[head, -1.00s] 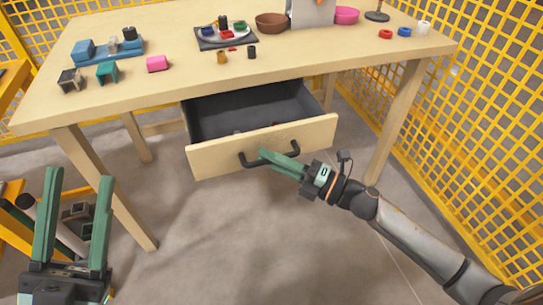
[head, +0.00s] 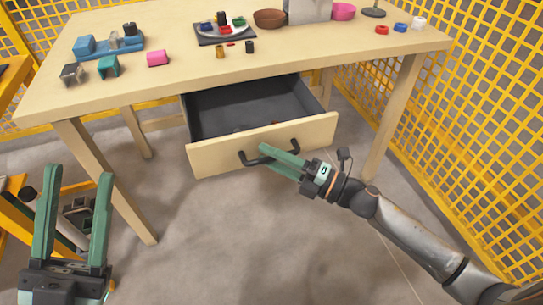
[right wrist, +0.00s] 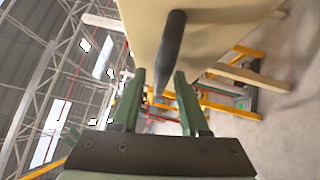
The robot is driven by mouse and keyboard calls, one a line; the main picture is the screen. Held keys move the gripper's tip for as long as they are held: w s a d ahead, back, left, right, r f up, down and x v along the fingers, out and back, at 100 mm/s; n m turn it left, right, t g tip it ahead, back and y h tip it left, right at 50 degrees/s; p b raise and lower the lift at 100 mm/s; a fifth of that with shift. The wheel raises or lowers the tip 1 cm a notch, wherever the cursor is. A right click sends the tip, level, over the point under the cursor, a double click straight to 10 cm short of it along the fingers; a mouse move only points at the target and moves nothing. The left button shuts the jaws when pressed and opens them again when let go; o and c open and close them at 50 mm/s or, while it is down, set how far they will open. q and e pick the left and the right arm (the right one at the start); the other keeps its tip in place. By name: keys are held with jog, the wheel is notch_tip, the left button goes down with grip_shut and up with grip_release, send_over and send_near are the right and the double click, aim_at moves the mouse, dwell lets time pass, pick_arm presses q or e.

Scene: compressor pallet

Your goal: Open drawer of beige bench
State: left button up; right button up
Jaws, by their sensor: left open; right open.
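The beige bench (head: 290,60) stands across the head view. Its drawer (head: 210,160) is pulled well out, showing a dark grey inside with a few small items in it. A dark bar handle (head: 252,160) is on the drawer front. My right gripper (head: 281,155) is at the handle, its green fingers along the bar. In the right wrist view the fingers (right wrist: 158,85) stand apart, with the dark handle (right wrist: 170,50) between them. I cannot tell whether they touch it. My left gripper (head: 78,172) is open and empty at the lower left, away from the bench.
On the bench top are a blue holder (head: 110,50), a pink block (head: 158,58), a plate of small parts (head: 222,30) and a brown bowl (head: 270,18). Yellow mesh fencing (head: 480,120) stands close on the right. The floor (head: 230,240) before the drawer is clear.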

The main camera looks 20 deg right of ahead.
pick_arm(q)
jog(key=shift+r+p, duration=0.5)
jog(key=shift+p, duration=0.05)
pick_arm(e)
jog(key=v, duration=1.2)
jog(key=shift+s+d, duration=0.15)
jog(key=shift+d, duration=0.05)
